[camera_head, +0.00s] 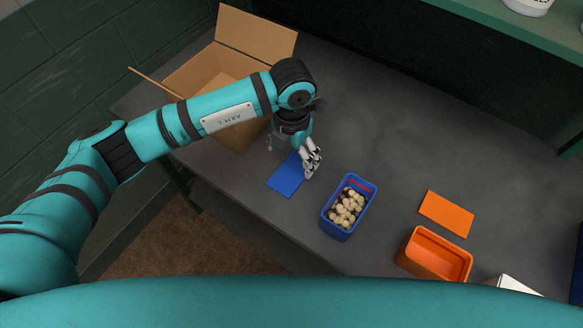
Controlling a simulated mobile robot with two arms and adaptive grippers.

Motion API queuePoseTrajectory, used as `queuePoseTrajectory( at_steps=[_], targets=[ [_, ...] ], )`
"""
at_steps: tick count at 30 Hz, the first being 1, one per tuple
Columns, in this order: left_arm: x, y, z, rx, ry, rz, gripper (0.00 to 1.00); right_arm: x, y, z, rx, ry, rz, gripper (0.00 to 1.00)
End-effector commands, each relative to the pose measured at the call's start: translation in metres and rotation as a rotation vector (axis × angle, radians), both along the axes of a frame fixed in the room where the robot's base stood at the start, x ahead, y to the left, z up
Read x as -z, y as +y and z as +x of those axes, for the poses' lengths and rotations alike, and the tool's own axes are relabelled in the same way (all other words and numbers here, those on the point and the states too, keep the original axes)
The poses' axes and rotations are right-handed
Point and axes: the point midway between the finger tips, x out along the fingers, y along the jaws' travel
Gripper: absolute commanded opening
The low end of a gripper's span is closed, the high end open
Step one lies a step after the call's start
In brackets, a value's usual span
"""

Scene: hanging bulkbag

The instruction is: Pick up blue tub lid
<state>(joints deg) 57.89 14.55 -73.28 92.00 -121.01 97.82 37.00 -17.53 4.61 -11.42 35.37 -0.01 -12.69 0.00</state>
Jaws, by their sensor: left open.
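The blue tub lid (286,178) is a flat blue rectangle lying on the grey table, left of the blue tub. My left gripper (309,168) is open, at the lid's upper right edge, with its fingers pointing down. I cannot tell whether the fingers touch the lid. The blue tub (332,230) stands uncovered and holds several pale round items. My right gripper is not in view.
An open cardboard box (185,80) stands at the upper left, behind my left arm. An orange lid (446,213) and an empty orange tub (437,253) are at the right. A green shelf (520,30) overhangs the upper right. The table's (390,120) middle is clear.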

Motion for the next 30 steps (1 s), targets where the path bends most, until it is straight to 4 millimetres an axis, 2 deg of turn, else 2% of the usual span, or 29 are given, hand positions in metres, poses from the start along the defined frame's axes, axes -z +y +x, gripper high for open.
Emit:
queuePoseTrajectory(
  at_steps=[1, 5, 8, 12, 15, 19, 24, 30],
  targets=[
    [0.004, -0.001, -0.001, 0.0, 0.002, -0.001, 0.86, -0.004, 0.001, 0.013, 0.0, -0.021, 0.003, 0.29],
    [0.011, 0.0, -0.001, 0.001, 0.001, -0.001, 0.86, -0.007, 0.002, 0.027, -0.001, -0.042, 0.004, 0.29],
    [0.019, 0.0, -0.002, 0.001, 0.004, -0.001, 0.86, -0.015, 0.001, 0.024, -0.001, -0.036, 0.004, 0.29],
    [0.04, 0.001, -0.005, 0.001, 0.004, -0.001, 0.86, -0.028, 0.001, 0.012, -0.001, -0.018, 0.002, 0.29],
    [0.054, 0.0, -0.003, 0.0, 0.002, -0.002, 0.86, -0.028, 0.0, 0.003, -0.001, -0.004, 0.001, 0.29],
    [0.062, 0.0, -0.003, 0.002, 0.0, -0.004, 0.86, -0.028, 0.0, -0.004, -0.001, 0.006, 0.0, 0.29],
    [0.062, 0.0, -0.003, 0.002, -0.001, -0.004, 0.86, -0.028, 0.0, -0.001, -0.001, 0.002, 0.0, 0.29],
    [0.062, 0.0, -0.003, 0.001, -0.001, -0.004, 0.61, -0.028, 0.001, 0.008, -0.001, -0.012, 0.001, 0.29]
  ],
)
